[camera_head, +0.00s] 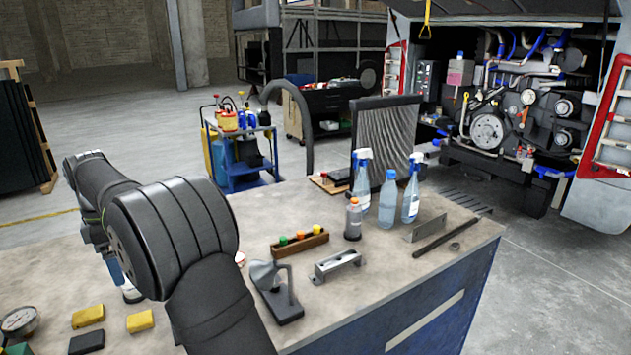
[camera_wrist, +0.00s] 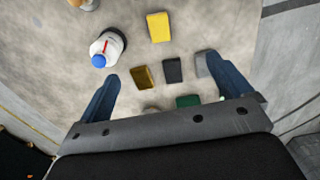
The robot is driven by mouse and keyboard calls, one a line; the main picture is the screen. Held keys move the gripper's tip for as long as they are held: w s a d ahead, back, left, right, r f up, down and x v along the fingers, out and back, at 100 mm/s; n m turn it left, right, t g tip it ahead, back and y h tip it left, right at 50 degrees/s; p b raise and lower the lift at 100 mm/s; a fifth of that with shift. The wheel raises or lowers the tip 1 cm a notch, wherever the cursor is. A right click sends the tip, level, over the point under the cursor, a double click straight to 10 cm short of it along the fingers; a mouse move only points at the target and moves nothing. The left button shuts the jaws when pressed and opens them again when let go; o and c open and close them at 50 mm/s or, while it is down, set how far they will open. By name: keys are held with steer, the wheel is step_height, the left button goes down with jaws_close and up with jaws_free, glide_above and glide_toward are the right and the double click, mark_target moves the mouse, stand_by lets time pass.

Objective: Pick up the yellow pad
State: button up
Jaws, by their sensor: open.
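A bright yellow pad (camera_head: 140,321) lies flat on the workbench at the lower left in the head view. In the wrist view the yellow pad (camera_wrist: 158,27) is near the top, beyond my fingertips. My gripper (camera_wrist: 161,67) is open and empty, its two blue fingers spread wide. A dark mustard pad (camera_wrist: 142,77) and a black pad (camera_wrist: 172,71) lie between the fingers as seen from the wrist. In the head view the mustard pad (camera_head: 88,316) is left of the yellow one.
A white bottle with a blue cap (camera_wrist: 107,47) stands left of the yellow pad in the wrist view. A grey pad (camera_wrist: 202,64) and a green pad (camera_wrist: 187,100) lie close by. A gauge (camera_head: 18,321) sits at the bench's left; spray bottles (camera_head: 411,190) stand farther right.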

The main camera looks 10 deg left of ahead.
steer(key=c, duration=0.5)
glide_above(143, 317)
steer(key=shift+m, duration=0.4)
step_height(143, 317, down, 12)
steer(key=shift+s+a+f, duration=0.1)
steer(key=shift+f, duration=2.75)
